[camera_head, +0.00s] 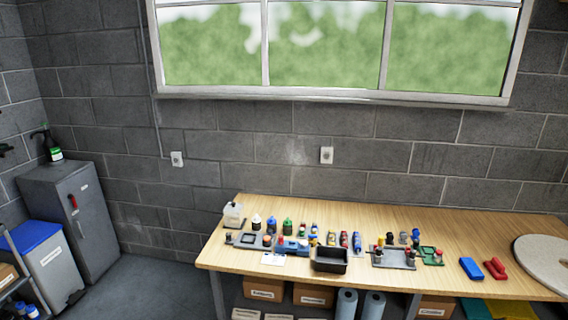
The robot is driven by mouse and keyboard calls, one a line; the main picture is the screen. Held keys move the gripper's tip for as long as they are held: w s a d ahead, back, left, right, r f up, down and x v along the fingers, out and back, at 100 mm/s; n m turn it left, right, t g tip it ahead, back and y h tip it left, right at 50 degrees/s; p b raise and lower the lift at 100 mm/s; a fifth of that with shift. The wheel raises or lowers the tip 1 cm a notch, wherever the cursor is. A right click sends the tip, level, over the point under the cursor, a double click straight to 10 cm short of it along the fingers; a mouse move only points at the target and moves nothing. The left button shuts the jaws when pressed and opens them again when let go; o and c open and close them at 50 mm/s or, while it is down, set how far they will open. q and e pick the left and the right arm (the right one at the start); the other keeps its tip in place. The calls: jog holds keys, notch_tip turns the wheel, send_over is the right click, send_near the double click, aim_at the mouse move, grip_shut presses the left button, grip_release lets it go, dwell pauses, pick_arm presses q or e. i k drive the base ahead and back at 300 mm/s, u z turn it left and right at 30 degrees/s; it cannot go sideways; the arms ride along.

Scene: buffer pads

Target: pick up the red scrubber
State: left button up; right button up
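The red scrubber (495,268) lies on the wooden table (460,230) toward its right end. It has a raised part along its top that looks like a handle. A blue block-like piece (471,268) lies just left of it, with a small gap between them. The grey round disc (548,262) is to its right, apart from it. Nothing covers the scrubber. Neither of my grippers shows in the head view.
Several bottles and small parts crowd the table's left and middle, around a black bin (330,260) and a grey tray (394,258). A grey cabinet (72,215) and a blue-lidded bin (45,262) stand on the left. Boxes sit under the table.

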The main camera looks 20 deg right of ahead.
aim_at(496, 269)
jog(key=z, duration=0.85)
jog(key=i, duration=1.05)
jog(key=z, duration=1.15)
